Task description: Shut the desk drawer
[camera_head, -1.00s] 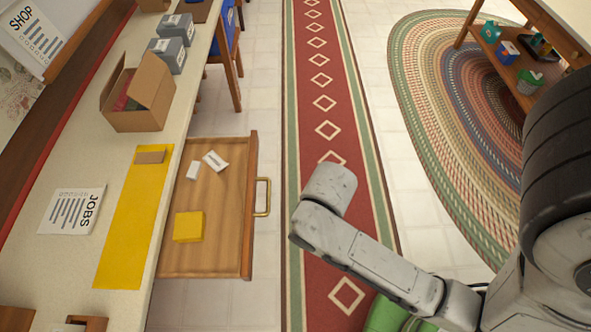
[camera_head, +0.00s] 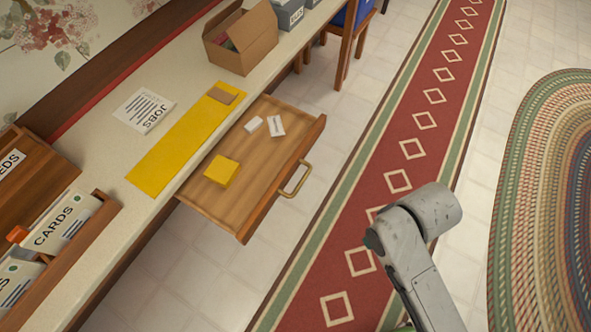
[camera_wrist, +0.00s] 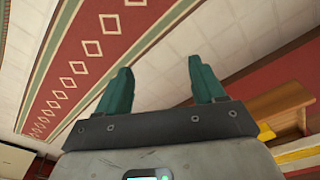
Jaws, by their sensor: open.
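The desk drawer (camera_head: 228,187) is pulled out from the desk, its wooden front facing right with a brass handle (camera_head: 296,180) on it. Inside lie a yellow pad (camera_head: 221,171), a small white block (camera_head: 253,124) and a white label-like piece (camera_head: 276,125). In the wrist view, my gripper (camera_wrist: 158,80) shows two green fingers spread apart with nothing between them. It is not visible in the head view, where my arm stands over the red runner, right of the drawer and apart from it. The wrist view also shows a wooden piece at right, perhaps the drawer (camera_wrist: 270,105).
The desk top (camera_head: 160,200) bears an open cardboard box (camera_head: 243,42), a yellow mat (camera_head: 180,142), a JOBS sheet (camera_head: 144,111) and a CARDS holder (camera_head: 66,222). A blue chair (camera_head: 350,20) stands beyond the drawer. Floor and red runner (camera_head: 410,150) right of the drawer are clear.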

